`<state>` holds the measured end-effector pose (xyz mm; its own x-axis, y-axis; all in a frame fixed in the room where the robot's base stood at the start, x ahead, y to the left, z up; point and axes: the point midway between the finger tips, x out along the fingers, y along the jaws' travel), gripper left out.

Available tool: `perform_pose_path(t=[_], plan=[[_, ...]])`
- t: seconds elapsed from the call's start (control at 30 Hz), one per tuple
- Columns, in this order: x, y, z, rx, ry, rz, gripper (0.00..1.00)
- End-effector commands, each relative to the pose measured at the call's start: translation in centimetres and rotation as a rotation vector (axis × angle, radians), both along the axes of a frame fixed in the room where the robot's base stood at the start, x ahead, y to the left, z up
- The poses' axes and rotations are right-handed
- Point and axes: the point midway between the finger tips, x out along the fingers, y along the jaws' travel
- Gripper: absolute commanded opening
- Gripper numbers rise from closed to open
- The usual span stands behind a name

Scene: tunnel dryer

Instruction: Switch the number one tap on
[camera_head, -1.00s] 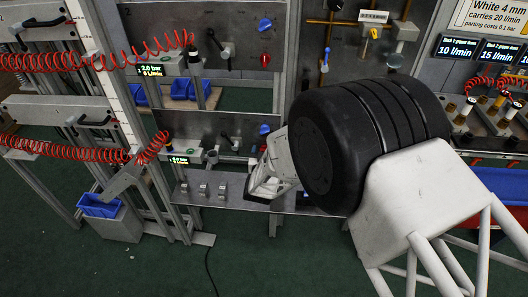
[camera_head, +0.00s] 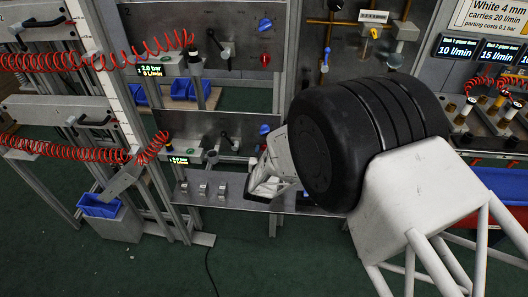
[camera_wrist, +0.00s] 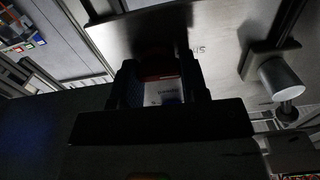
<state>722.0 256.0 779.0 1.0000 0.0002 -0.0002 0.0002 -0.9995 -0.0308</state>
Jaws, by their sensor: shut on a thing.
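My gripper (camera_head: 264,152) is at the right end of the lower panel (camera_head: 205,124), just below a blue knob (camera_head: 265,129). In the head view its white body hides most of what its fingers hold. In the wrist view, the two dark fingers of my gripper (camera_wrist: 160,82) stand on either side of a dim reddish part (camera_wrist: 158,77), apparently a red tap handle, and are shut on it. The upper panel, marked 2 (camera_head: 150,38), has a blue knob (camera_head: 265,24) with a red handle (camera_head: 265,60) below it. I cannot read a number one mark.
A display (camera_head: 179,160) and a black lever (camera_head: 231,140) sit left of my gripper. A shelf with small metal clips (camera_head: 204,188) runs below. Red coiled hoses (camera_head: 70,150) hang at the left. My large black wrist joint blocks the view to the right.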

Motion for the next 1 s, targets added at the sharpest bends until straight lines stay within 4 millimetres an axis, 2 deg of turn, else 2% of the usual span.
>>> perform_pose_path(t=[0.37, 1.0], plan=[[0.01, -0.09, 0.06, 0.196, -0.001, 0.0, 0.17], [0.02, -0.36, 0.0, 0.79, -0.001, 0.0, 0.17]])
